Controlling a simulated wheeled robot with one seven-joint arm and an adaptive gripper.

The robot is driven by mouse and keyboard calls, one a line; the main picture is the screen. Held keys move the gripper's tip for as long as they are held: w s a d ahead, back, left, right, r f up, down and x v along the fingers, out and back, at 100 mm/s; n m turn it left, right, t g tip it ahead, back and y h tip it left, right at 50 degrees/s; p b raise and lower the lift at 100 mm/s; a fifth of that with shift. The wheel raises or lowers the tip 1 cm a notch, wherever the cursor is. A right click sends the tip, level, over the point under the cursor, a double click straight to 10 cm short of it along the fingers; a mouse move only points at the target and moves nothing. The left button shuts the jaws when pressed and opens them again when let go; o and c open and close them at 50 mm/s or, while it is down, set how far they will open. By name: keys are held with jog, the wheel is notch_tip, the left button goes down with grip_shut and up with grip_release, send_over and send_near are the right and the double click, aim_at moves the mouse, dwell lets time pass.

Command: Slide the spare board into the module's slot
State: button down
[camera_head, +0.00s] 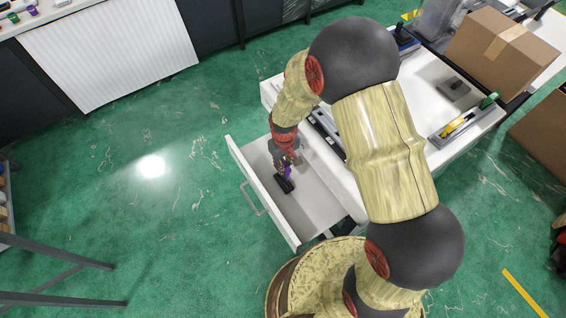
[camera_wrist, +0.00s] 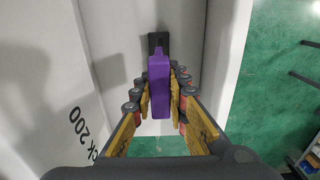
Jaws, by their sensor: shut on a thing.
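My gripper (camera_head: 284,163) reaches down into an open white drawer (camera_head: 320,200). It is shut on a purple board (camera_wrist: 159,88), which stands between the two fingers in the wrist view. A bit of the purple board also shows below the fingers in the head view (camera_head: 287,171). A small black piece (camera_head: 285,186) lies at the drawer floor just below the board, and it shows behind the board's far end in the wrist view (camera_wrist: 158,40). I cannot tell whether the board touches it. The module and its slot cannot be made out for certain.
The drawer front (camera_head: 259,193) and side walls stand close around my gripper. Green floor to the left is clear.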

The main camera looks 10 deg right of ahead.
jog(key=shift+f+b, duration=1.65)
jog(key=shift+f, duration=1.25)
jog(key=shift+f+b, duration=0.55)
jog(key=shift+f, duration=1.1)
jog(key=c, duration=1.8)
grip_release()
jog(key=shift+o, duration=0.7)
notch_tip(320, 180, up, 12)
